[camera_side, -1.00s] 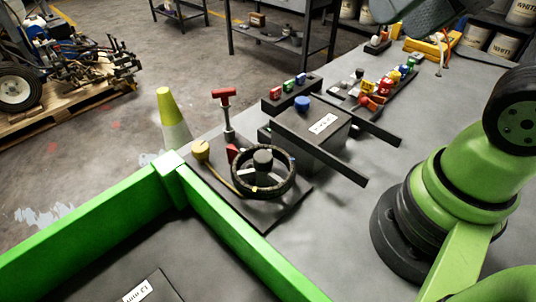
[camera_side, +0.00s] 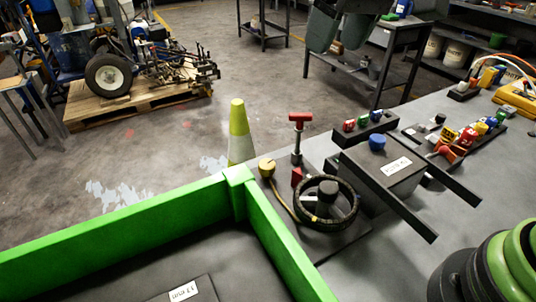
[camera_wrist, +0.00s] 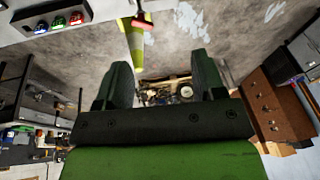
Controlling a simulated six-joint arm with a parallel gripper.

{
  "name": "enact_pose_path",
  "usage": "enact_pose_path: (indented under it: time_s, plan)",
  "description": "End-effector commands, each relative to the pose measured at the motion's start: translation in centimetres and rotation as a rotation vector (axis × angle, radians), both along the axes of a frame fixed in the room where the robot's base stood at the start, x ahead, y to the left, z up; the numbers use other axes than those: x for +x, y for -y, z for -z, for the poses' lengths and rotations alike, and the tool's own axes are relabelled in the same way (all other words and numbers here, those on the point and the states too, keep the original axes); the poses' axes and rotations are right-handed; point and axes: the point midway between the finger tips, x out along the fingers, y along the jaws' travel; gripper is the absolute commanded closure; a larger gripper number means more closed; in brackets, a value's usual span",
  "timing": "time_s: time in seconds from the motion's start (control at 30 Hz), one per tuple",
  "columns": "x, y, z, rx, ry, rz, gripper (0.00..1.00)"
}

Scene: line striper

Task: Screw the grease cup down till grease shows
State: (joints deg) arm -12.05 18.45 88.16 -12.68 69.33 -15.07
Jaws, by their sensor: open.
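My gripper (camera_wrist: 160,60) is open and empty in the wrist view, its two dark fingers wide apart with floor behind them. Two dark grey-green finger-like parts of it hang at the top of the side view (camera_side: 338,25), well above and apart from the bench fittings. No part is labelled as the grease cup. A yellow round cap (camera_side: 267,167) with a yellow line, a black handwheel (camera_side: 327,204) with a dark round hub, and a blue cap (camera_side: 377,142) on a grey box stand on the bench. I cannot tell which is the cup. No grease is discernible.
A red T-handle (camera_side: 300,118) stands upright behind the handwheel. A green-walled tray (camera_side: 120,222) is at front left. A yellow-and-white cone (camera_side: 239,130) stands beyond the bench. Coloured buttons (camera_side: 363,121) and small knobs fill the back right. Two dark bars (camera_side: 405,212) jut forward.

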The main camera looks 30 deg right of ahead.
Motion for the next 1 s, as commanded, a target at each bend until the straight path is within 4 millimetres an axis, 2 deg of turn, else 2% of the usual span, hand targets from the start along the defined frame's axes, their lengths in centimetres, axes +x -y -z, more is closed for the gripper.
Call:
enact_pose_path:
  time_s: [0.03, 0.2, 0.4, 0.5, 0.77, 1.0]
  plan:
    - [1.5, -1.0, 1.7, -0.019, -0.034, -0.037, 0.37]
    - [5.1, -3.8, 7.4, -0.079, -0.118, -0.154, 0.37]
    - [6.7, -6.1, 13.4, -0.131, -0.188, -0.254, 0.37]
    - [6.9, -6.6, 15.0, -0.143, -0.206, -0.278, 0.37]
    - [6.9, -6.9, 17.6, -0.151, -0.217, -0.291, 0.37]
    - [6.8, -7.0, 22.2, -0.151, -0.216, -0.288, 0.37]
